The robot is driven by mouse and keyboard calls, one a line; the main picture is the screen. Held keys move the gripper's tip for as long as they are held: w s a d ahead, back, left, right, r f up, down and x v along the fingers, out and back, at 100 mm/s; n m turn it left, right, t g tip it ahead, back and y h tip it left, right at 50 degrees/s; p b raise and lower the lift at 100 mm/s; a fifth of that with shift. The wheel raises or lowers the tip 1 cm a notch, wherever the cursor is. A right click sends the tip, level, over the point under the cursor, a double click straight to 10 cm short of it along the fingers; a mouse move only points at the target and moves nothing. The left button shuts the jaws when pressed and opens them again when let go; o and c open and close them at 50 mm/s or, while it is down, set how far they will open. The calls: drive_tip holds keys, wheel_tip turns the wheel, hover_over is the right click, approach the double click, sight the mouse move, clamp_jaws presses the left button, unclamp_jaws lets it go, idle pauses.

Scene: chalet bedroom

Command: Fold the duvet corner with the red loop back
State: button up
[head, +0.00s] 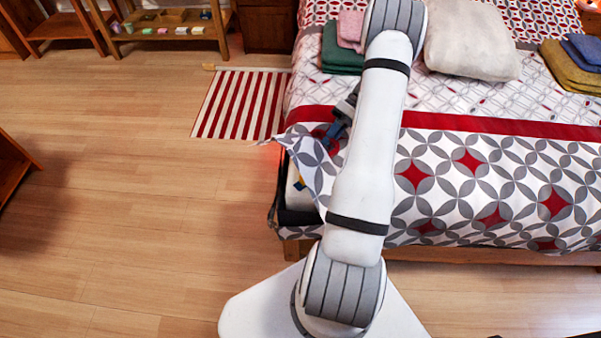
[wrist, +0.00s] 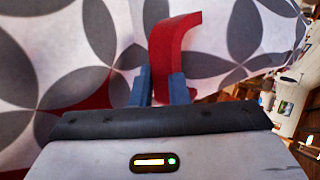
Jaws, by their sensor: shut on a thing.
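The duvet (head: 480,180) has a white, grey and red pattern with a red band and covers the bed. Its near left corner (head: 310,165) is lifted and bunched, baring part of the mattress side below. My gripper (head: 332,138) is at this corner, partly behind my arm. In the wrist view my gripper (wrist: 161,88) has its blue fingers shut on the red loop (wrist: 172,50), which curves up between them. The patterned duvet cloth (wrist: 70,60) fills the view behind the loop. The loop's attachment to the cloth is hidden.
Green and pink folded cloths (head: 340,50) and a cream pillow (head: 470,40) lie farther up the bed. Mustard and blue cloths (head: 575,65) lie at right. A striped rug (head: 240,103) is beside the bed. The wooden floor (head: 130,200) at left is clear.

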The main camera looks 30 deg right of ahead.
drive_tip(key=shift+w+d+f+y, duration=0.15)
drive_tip(key=shift+d+f+y, duration=0.15)
drive_tip(key=shift+d+f, duration=0.25)
drive_tip(key=shift+d+b, duration=0.2)
drive_tip(key=shift+b, duration=0.1)
drive_tip(key=shift+r, duration=0.15)
drive_tip(key=shift+d+f+b, duration=0.4)
drive_tip(key=shift+f, duration=0.2)
drive_tip(key=shift+d+f+b, duration=0.35)
drive_tip(key=shift+f+b, duration=0.05)
drive_tip(key=shift+f, duration=0.15)
drive_tip(key=o, duration=1.2)
drive_tip(key=shift+a+r, duration=0.1)
drive_tip(key=shift+r, duration=0.05)
drive_tip(key=shift+c, duration=0.2)
